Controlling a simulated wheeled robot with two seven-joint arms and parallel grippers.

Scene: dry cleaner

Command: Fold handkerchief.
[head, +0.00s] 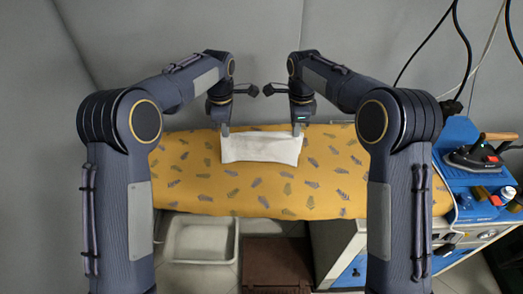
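A white handkerchief (262,149) lies on the yellow patterned ironing board (250,190). It shows as a wide, short rectangle near the board's far edge. My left gripper (225,131) points down at its far left corner. My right gripper (296,130) points down at its far right corner. Both fingertips look to be at or touching the cloth's far edge. The fingers are too small to tell whether they are open or closed on the cloth.
An iron (480,155) rests on a blue stand at the right, with small bottles (507,194) beside it. Dark cables hang at the upper right. A white bin (200,240) and a brown crate (275,264) are below the board. The board's near half is clear.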

